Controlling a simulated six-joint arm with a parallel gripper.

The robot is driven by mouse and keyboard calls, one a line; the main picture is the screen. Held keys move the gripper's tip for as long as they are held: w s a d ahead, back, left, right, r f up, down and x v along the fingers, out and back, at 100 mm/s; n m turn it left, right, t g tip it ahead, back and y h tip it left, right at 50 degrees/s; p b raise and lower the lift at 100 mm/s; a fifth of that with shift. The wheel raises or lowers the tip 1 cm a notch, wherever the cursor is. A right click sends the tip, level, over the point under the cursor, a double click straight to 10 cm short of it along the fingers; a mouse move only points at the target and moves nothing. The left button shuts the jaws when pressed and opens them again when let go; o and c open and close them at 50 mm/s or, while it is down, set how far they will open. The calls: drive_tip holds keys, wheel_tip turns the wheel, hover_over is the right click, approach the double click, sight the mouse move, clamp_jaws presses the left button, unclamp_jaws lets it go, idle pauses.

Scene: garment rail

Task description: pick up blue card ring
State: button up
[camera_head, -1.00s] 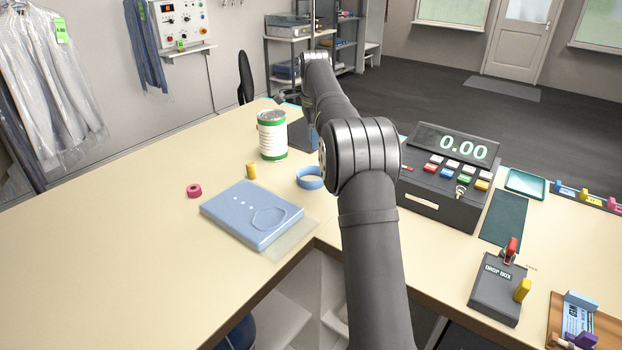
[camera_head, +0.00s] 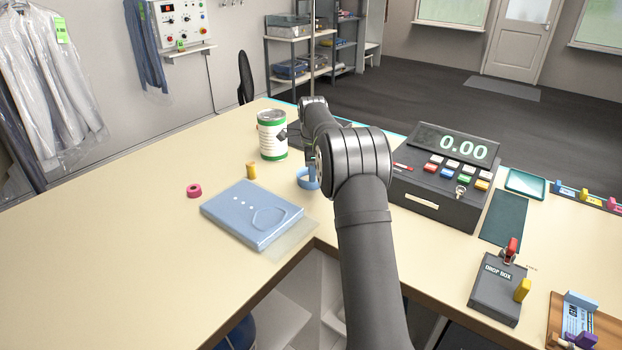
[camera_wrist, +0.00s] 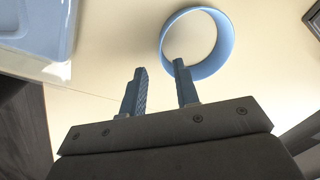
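The blue card ring (camera_head: 304,181) lies on the counter, right of the folded blue garment, partly hidden behind my arm in the head view. In the wrist view the ring (camera_wrist: 229,48) is a light blue band just beyond my fingertips. My gripper (camera_wrist: 158,66) is open, with its two dark blue fingers apart and nothing between them. The right fingertip overlaps the ring's near-left wall in the picture; I cannot tell whether it touches. The left fingertip is outside the ring.
A folded blue garment (camera_head: 240,212) in clear wrap lies left of the ring. A white and green can (camera_head: 271,136), a yellow peg (camera_head: 251,170) and a pink ring (camera_head: 194,190) stand nearby. A cash register (camera_head: 437,190) is to the right. The left counter is clear.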

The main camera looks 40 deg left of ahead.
drive_tip(key=f, duration=0.5)
drive_tip(key=shift+w+a, duration=0.25)
drive_tip(key=shift+a, duration=0.05)
clamp_jaws()
